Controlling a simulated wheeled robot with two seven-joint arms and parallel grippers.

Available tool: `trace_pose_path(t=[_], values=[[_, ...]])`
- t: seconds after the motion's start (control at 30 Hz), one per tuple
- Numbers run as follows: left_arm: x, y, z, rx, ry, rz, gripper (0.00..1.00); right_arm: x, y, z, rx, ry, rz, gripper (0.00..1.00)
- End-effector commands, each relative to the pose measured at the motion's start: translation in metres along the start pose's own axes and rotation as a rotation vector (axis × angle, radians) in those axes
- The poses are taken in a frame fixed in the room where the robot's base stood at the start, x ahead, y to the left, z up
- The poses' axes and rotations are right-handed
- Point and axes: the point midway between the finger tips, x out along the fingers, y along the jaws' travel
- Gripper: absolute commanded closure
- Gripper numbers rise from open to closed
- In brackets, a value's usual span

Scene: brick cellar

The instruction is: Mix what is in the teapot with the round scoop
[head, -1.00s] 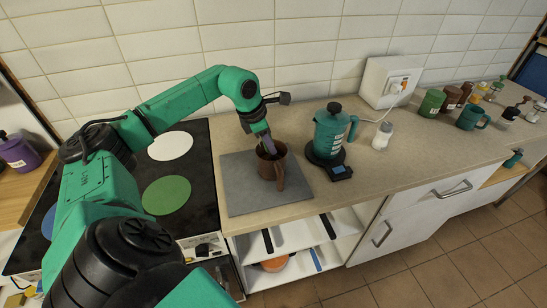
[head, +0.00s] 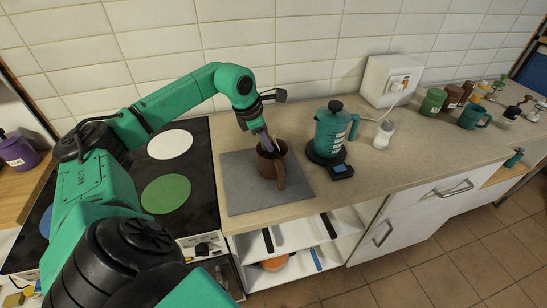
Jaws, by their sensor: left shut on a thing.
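A brown pot (head: 268,168) with a handle on its near right side stands upright on a grey mat (head: 238,190); it seems to be the teapot. My left gripper (head: 266,143) is over its mouth, pointing down, and is shut on a thin tool that reaches into the pot. This tool is probably the round scoop, but its lower end and the pot's contents are hidden inside. My right gripper is not in view.
Several jars and mugs stand farther right. A black hob (head: 195,200) with coloured discs lies left.

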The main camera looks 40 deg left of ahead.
Motion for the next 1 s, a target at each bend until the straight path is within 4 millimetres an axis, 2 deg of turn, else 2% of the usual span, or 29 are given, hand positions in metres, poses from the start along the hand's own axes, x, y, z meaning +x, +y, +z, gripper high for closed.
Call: trace_pose_path(t=[0.47,1.0], values=[[-0.002,-0.002,0.001,-0.001,-0.001,0.002,1.00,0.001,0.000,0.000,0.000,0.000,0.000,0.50],[-0.051,-0.002,0.007,-0.001,0.000,0.003,1.00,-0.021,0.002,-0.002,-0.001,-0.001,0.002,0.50]])
